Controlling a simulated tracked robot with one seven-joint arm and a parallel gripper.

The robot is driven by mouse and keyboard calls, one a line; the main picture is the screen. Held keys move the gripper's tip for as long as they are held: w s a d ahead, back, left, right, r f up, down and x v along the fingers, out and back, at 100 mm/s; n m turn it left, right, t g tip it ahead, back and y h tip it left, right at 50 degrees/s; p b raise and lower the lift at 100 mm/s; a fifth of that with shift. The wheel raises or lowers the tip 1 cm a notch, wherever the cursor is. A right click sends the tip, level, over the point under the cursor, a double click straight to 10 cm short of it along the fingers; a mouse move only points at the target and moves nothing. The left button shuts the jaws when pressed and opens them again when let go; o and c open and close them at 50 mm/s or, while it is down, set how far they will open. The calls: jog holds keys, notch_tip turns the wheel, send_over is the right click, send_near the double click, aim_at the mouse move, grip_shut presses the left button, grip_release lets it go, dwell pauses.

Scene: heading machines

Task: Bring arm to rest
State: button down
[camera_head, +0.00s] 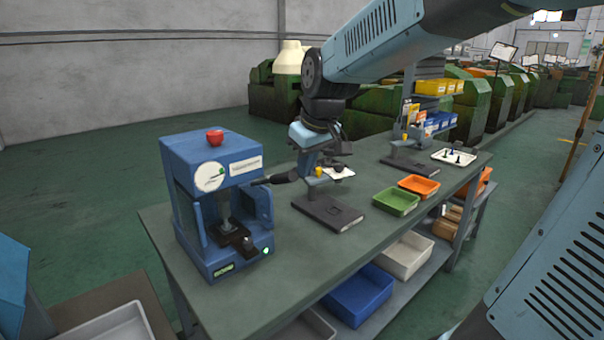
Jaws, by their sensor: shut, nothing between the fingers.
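My arm (400,38) reaches in from the upper right and bends down at a dark joint (312,72). Its wrist hangs over the far side of the workbench (270,290). My gripper (341,148) is at the end of the wrist, small and dark in the picture, shut and empty. It is above and behind a blue stand on a black base plate (327,212). The fingertips are hard to make out against the things behind them.
A blue machine with a red button (214,137) stands at the bench's left end, its dark lever (275,180) pointing right. A green tray (396,200), an orange tray (419,185) and a white tray (454,157) lie to the right. Blue (359,294) and white bins (403,254) sit below.

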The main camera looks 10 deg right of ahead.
jog(key=shift+s+r, duration=0.1)
jog(key=shift+r, duration=0.05)
jog(key=s+d+m, duration=0.2)
jog(key=s+d, duration=0.1)
jog(key=s, duration=0.5)
jog(key=s+d+m+t+h, duration=0.1)
jog(key=s+d+m, duration=0.2)
jog(key=s, duration=0.5)
jog(key=shift+s+d+f, duration=0.2)
jog(key=shift+d+f, duration=0.15)
jog(key=shift+d, duration=0.2)
jog(key=c, duration=1.8)
grip_release()
dwell(0.8)
